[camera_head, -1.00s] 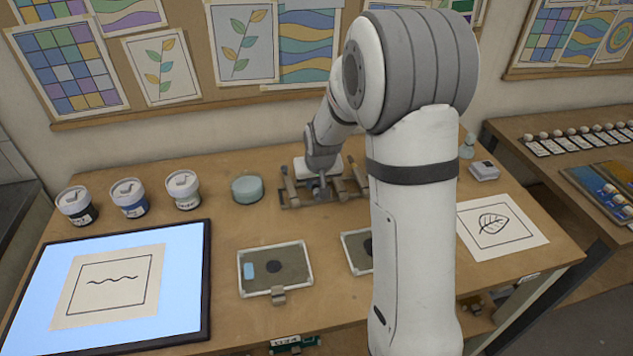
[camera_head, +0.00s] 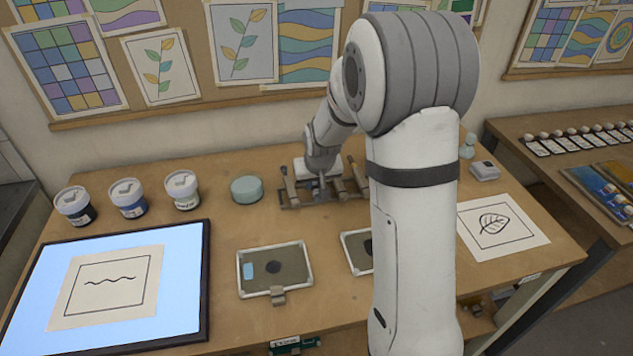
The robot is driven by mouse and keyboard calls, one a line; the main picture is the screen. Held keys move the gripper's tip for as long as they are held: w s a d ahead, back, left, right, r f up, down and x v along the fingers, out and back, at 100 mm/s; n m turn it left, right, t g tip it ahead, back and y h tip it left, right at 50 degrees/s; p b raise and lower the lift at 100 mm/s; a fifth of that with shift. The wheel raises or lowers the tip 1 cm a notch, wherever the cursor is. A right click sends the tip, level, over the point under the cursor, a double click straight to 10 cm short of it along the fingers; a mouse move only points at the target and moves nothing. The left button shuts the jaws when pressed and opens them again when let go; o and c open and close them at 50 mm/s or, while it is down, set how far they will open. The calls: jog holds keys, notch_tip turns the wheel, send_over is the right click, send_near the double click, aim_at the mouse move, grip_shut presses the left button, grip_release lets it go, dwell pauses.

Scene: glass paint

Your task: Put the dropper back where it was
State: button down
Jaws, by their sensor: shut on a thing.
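My gripper (camera_head: 321,186) is at the wooden tool rack (camera_head: 295,201) at the back middle of the table. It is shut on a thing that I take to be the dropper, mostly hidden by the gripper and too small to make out. Several wooden-handled tools (camera_head: 290,188) lie in the rack on both sides of the gripper. I cannot tell whether the held thing touches the rack. The rack's right end is hidden behind my arm.
A round teal pot (camera_head: 247,189) stands left of the rack, and several lidded paint jars (camera_head: 128,198) stand further left. A lit panel (camera_head: 205,300) with a wavy-line sheet lies front left. Framed trays (camera_head: 276,293) lie in front of the rack. Bare table lies between.

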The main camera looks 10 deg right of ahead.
jog(key=shift+f+b, duration=0.3)
jog(key=c, duration=1.2)
grip_release()
